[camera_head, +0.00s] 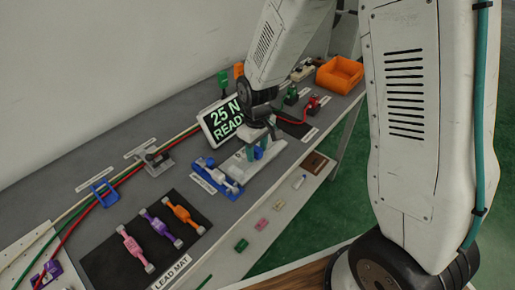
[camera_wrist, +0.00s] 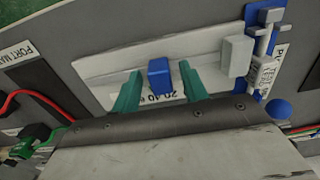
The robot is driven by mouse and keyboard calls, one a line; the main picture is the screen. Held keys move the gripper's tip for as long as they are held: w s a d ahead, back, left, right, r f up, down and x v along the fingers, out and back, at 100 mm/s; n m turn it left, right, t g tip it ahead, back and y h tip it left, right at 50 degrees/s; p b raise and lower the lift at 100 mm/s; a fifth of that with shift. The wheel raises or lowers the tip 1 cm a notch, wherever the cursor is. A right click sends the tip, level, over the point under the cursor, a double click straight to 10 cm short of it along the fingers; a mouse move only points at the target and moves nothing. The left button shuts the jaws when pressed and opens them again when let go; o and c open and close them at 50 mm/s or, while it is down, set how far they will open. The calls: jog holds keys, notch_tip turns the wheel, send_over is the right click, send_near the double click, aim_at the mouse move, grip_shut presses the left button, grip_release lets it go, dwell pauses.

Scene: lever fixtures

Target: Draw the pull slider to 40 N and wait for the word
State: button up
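The pull slider shows in the wrist view as a pale plate (camera_wrist: 105,68) with a blue handle block (camera_wrist: 160,76) and a partly covered scale label reading about 20 40. My gripper (camera_wrist: 160,88) is open, with one teal finger on each side of the blue handle. A narrow gap shows between each finger and the handle. In the head view my gripper (camera_head: 258,152) is down at the pale plate (camera_head: 236,165). The display (camera_head: 222,122) behind it reads 25 N READY.
A blue fixture with white parts (camera_head: 215,178) stands beside the plate. A black lead mat (camera_head: 128,262) holds pink, purple and orange leads. Red and green cables run along the bench. An orange bin (camera_head: 340,75) stands at the far end.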

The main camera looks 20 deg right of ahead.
aim_at(258, 150)
notch_tip(258, 150, up, 8)
jog(key=shift+f, duration=0.1)
dwell(0.4)
jog(key=shift+s, duration=0.35)
jog(key=s+d+r+m, duration=0.3)
jog(key=s+r, duration=0.5)
jog(key=s, duration=0.4)
jog(key=s+d+r+m+t, duration=0.1)
jog(key=s+d+r+m, duration=0.2)
jog(key=s+r, duration=0.6)
jog(key=s+d, duration=0.1)
jog(key=s, duration=0.2)
jog(key=shift+s+d, duration=0.2)
jog(key=shift+d, duration=0.2)
